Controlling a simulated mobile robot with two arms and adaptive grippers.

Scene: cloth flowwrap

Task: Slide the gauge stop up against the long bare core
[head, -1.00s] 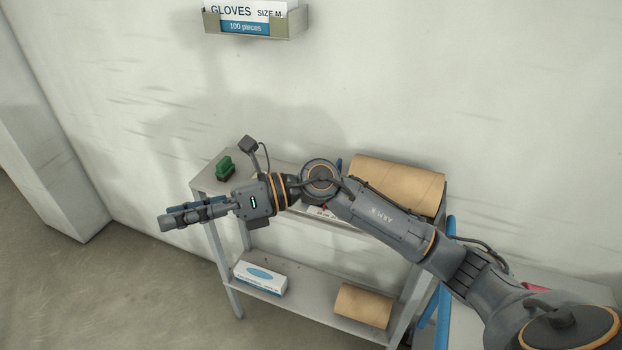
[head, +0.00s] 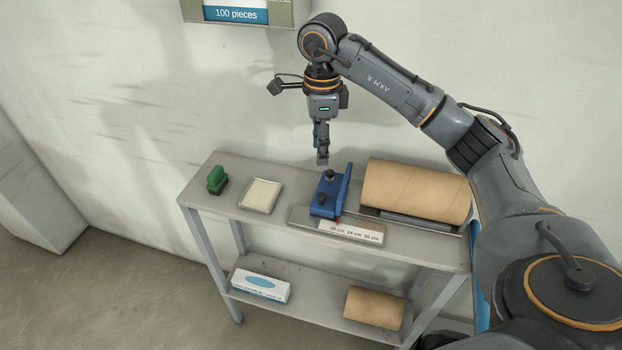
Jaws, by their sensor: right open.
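The blue gauge stop (head: 324,197) stands on the shelf's top, with a black knob on it and an upright blue plate on its right side. A red pointer at its foot is over the scale plate (head: 352,232), which is marked in cm. The long bare core (head: 415,190), a brown cardboard tube, lies to the right of the stop. A small gap shows between the blue plate and the core's left end. My right gripper (head: 322,160) points down above the stop's knob, open and empty, apart from it. My left gripper is out of view.
A green-handled item (head: 217,179) and a pale square pad (head: 261,195) are on the top shelf (head: 200,195) at left. A tissue-style box (head: 260,285) and a shorter core (head: 373,307) lie on the lower shelf.

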